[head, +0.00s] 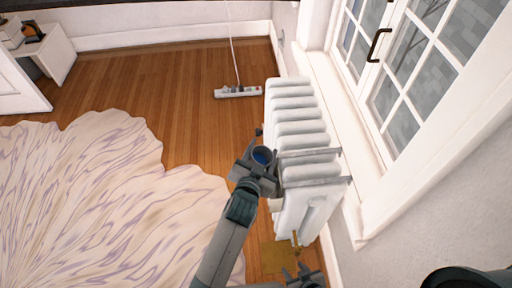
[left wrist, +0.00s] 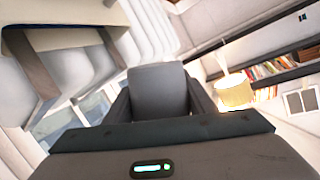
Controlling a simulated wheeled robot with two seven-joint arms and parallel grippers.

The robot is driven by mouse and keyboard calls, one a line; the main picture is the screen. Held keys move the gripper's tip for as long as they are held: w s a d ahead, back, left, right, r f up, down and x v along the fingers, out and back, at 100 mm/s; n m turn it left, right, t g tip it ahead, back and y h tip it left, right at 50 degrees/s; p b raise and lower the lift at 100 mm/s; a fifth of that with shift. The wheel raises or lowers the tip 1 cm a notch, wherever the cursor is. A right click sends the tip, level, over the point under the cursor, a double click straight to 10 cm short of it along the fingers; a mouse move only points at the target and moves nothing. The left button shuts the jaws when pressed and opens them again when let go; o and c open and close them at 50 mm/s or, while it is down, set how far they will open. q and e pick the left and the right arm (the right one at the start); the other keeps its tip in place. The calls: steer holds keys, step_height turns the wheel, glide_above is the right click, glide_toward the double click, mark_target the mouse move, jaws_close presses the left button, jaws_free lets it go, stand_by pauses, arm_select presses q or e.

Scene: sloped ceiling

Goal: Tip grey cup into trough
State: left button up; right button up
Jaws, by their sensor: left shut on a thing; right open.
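The grey cup (head: 263,155) is in my left gripper (head: 258,168), beside the left side of the white radiator. Its round mouth faces up toward the head camera and shows blue inside; I cannot tell how full it is. In the left wrist view the cup (left wrist: 160,92) sits between both fingers of the left gripper (left wrist: 161,105). Two grey bars (head: 308,153) cross the radiator top to the right of the cup; the trough seems to be between them, but its inside is not clear. My right gripper (head: 306,279) is open at the bottom edge, partly cut off.
The white radiator (head: 294,112) stands along the window wall. A brass valve (head: 296,240) is at its near end. A power strip (head: 237,92) with a cord lies on the wooden floor. A pale patterned rug (head: 100,210) covers the left. The wrist view shows a lamp (left wrist: 235,92).

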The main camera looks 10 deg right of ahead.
arm_select(q)
steer(key=shift+d, duration=0.15)
steer(key=shift+r, duration=0.1)
arm_select(e)
steer(key=shift+d+f, duration=0.1)
arm_select(q)
steer(key=shift+m+b, duration=0.3)
steer(key=shift+m, duration=0.1)
arm_select(e)
steer(key=shift+s+d+f+g, duration=0.25)
steer(key=shift+f+g, duration=0.05)
steer(key=shift+f, duration=0.05)
stand_by(0.4)
arm_select(q)
steer(key=shift+f+y, duration=0.2)
steer(key=shift+y, duration=0.1)
arm_select(e)
steer(key=shift+w+r, duration=0.1)
steer(key=shift+w, duration=0.05)
steer(key=shift+d, duration=0.1)
arm_select(q)
steer(key=shift+a, duration=0.2)
arm_select(e)
steer(key=shift+s+d+f, duration=0.15)
steer(key=shift+s+f, duration=0.1)
steer(key=shift+s, duration=0.05)
arm_select(q)
steer(key=shift+m+b, duration=0.3)
arm_select(e)
steer(key=shift+f, duration=0.1)
